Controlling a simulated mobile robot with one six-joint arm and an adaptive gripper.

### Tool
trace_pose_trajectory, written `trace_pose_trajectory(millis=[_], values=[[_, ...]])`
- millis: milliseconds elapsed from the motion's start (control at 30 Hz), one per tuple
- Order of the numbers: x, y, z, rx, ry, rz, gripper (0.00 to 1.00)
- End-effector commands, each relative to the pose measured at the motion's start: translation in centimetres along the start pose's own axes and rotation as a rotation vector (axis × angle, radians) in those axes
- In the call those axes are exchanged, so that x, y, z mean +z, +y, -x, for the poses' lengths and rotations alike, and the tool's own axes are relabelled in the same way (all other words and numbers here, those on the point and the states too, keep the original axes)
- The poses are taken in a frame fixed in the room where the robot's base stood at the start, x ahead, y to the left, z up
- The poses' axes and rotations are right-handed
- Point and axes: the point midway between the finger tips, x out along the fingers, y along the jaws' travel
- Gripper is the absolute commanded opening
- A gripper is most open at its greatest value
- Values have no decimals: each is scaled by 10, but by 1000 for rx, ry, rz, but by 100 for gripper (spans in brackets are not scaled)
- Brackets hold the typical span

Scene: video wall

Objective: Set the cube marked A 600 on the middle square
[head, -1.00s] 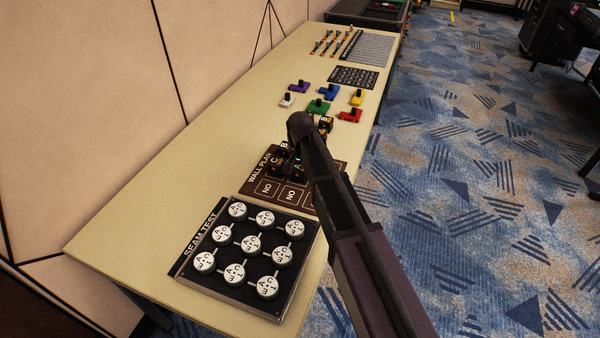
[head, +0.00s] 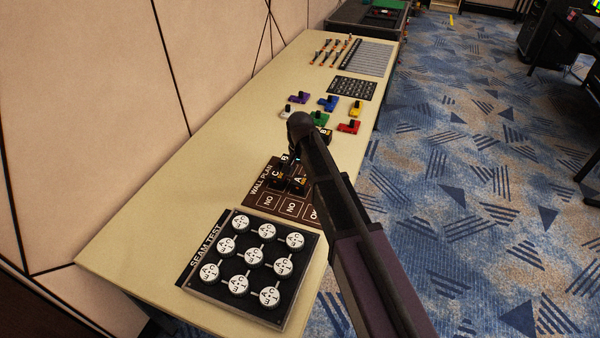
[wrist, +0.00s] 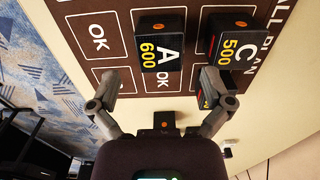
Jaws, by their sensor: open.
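The black cube marked A 600 (wrist: 160,45) stands upright on the brown wall plan board (head: 256,208), in its middle column; it also shows in the head view (head: 299,184). I cannot tell exactly how it sits against the square's lines. My gripper (wrist: 160,95) is open, its fingers spread apart below the cube in the wrist view, with nothing held between them. In the head view my arm hides part of the board, and the fingers are mostly covered.
The cube marked C 500 (wrist: 235,50) stands beside the A cube. Another dark cube is partly behind my right finger in the wrist view. The seam test panel (head: 250,262) lies nearer, and coloured pieces (head: 328,103) lie farther along the table. The table's left side is clear.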

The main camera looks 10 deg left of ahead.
Motion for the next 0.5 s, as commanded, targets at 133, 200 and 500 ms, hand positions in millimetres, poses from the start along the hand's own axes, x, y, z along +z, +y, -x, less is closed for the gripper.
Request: trace_pose_trajectory(millis=[133,200,500], values=[[0,0,17,0,0,0,100],[0,0,23,0,0,0,100],[0,0,48,0,0,0,100]])
